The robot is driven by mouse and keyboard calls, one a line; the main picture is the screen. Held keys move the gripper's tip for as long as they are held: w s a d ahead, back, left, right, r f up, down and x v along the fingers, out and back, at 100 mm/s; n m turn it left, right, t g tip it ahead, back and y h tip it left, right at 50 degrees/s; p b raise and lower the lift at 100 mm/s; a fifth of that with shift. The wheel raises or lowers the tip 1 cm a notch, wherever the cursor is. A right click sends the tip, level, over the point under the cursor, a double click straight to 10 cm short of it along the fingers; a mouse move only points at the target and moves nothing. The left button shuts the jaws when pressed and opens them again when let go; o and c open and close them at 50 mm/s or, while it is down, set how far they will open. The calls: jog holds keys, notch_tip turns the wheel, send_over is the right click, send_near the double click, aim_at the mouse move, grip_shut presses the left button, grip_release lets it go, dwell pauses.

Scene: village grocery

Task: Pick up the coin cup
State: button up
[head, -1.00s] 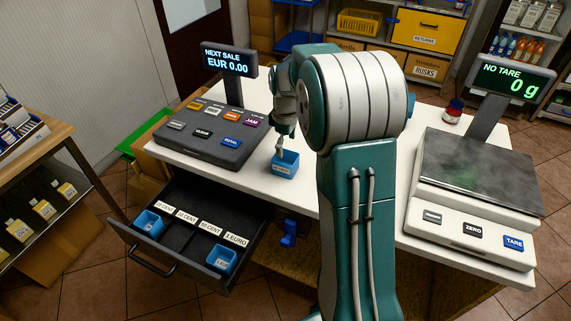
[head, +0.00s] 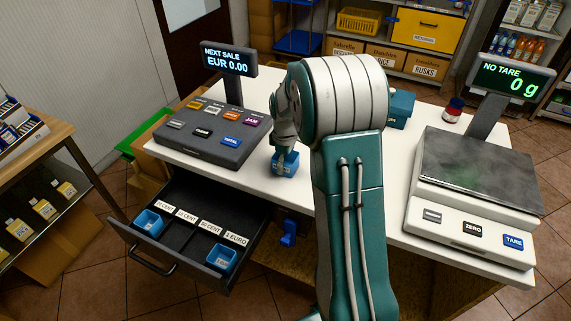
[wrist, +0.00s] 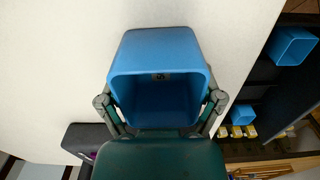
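A small blue, open-topped coin cup (head: 285,166) stands upright on the white counter, right of the cash register. My gripper (head: 286,150) is lowered over it from above. In the wrist view I look into the empty-looking cup (wrist: 160,50), with one finger of my gripper (wrist: 160,110) on each side of it. Whether the fingers press on its walls is unclear, and their tips are hidden. Two similar blue cups sit in the open cash drawer, one at the left (head: 149,223) and one at the right (head: 221,258).
The cash register (head: 212,130) stands close left of my gripper. The open drawer (head: 190,240) sticks out below the counter edge. A scale (head: 475,185) reading 0 g fills the right end. A teal box (head: 401,108) and a red-and-blue jar (head: 453,110) stand farther back.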

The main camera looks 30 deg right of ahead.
dwell(0.3)
jog(key=shift+r, duration=0.55)
notch_tip(320, 180, up, 2)
jog(key=shift+s+r, duration=0.1)
jog(key=shift+r, duration=0.15)
jog(key=s+a+r, duration=0.2)
jog(key=s+r, duration=0.7)
jog(key=s, duration=0.4)
jog(key=shift+s+r, duration=0.2)
jog(key=shift+s, duration=0.2)
jog(key=shift+f, duration=0.1)
